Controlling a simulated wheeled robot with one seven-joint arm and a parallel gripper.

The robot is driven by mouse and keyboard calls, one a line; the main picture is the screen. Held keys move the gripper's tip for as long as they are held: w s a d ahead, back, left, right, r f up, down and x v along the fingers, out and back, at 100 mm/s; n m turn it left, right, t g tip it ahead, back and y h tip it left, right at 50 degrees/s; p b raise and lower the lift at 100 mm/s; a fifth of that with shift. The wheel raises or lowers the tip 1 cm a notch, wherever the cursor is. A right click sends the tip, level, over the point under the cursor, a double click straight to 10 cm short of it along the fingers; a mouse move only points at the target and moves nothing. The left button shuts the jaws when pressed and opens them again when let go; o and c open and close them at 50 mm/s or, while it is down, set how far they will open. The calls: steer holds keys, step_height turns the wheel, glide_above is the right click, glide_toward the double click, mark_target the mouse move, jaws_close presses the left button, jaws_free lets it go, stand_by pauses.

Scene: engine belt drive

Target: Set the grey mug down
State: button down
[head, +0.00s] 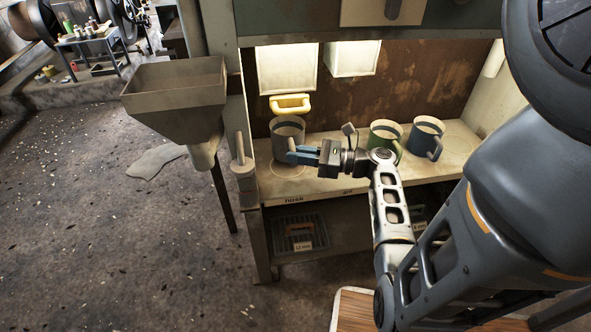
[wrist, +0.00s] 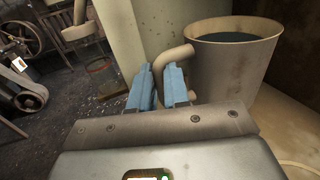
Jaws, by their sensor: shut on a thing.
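The grey mug (head: 287,134) is at the left end of the shelf in the head view, and it looks upright. My gripper (head: 291,154) reaches it from the right, with its blue fingers at the mug's side. In the wrist view my gripper (wrist: 158,88) is shut on the handle of the grey mug (wrist: 232,65), which has dark liquid inside. A pale round mark (head: 288,169) shows on the shelf below the mug. I cannot tell whether the mug's base touches the shelf.
A green mug (head: 384,136) and a blue mug (head: 427,135) stand to the right on the shelf (head: 340,184). A yellow handle-like piece (head: 290,104) is behind the grey mug. A metal hopper (head: 176,95) stands left of the shelf. A bin (head: 300,233) sits below.

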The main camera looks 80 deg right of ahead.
steer(key=f, duration=0.1)
steer(key=f+b, duration=0.1)
steer(key=f, duration=0.2)
steer(key=shift+w+a+f+b, duration=0.25)
steer(key=shift+w+a+b, duration=0.05)
steer(key=shift+b, duration=0.05)
steer(key=c, duration=1.1)
jaws_free()
steer(key=s+p, duration=0.1)
steer(key=s, duration=1.1)
steer(key=shift+d, duration=0.25)
steer(key=shift+s, duration=0.1)
